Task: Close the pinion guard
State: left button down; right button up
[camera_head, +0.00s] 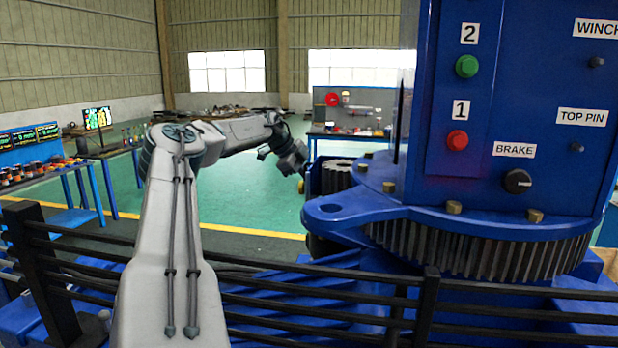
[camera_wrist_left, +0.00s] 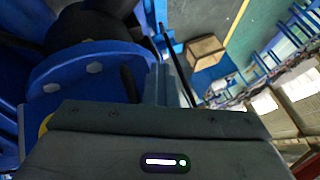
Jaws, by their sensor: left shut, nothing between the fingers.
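A dark toothed pinion (camera_head: 338,165) stands at the left edge of the crane's blue slewing platform. A narrow blue upright piece (camera_head: 315,180), seemingly the pinion guard, shows at the pinion's left side; how far it is swung open I cannot tell. A small yellow part (camera_head: 301,187) shows just left of it. My left arm reaches out over the railing, and its gripper (camera_head: 299,166) is shut and empty, close beside the blue piece. Whether they touch is unclear. In the left wrist view the gripper's dark body fills the bottom. My right gripper is not in view.
The blue control cabinet (camera_head: 505,110) with buttons and a brake knob (camera_head: 517,181) rises at right above the large ring gear (camera_head: 480,252). A black railing (camera_head: 330,285) crosses the front. Green floor (camera_head: 245,195) lies open behind my left arm.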

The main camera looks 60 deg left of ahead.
pick_arm(q)
jog(key=shift+w+d, duration=0.1)
jog(key=shift+d, duration=0.1)
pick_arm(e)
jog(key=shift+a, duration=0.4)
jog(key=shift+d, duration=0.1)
pick_arm(q)
jog(key=v, duration=1)
jog(key=shift+s+a+r, duration=0.2)
jog(key=shift+s+a, duration=0.05)
jog(key=shift+a, duration=0.1)
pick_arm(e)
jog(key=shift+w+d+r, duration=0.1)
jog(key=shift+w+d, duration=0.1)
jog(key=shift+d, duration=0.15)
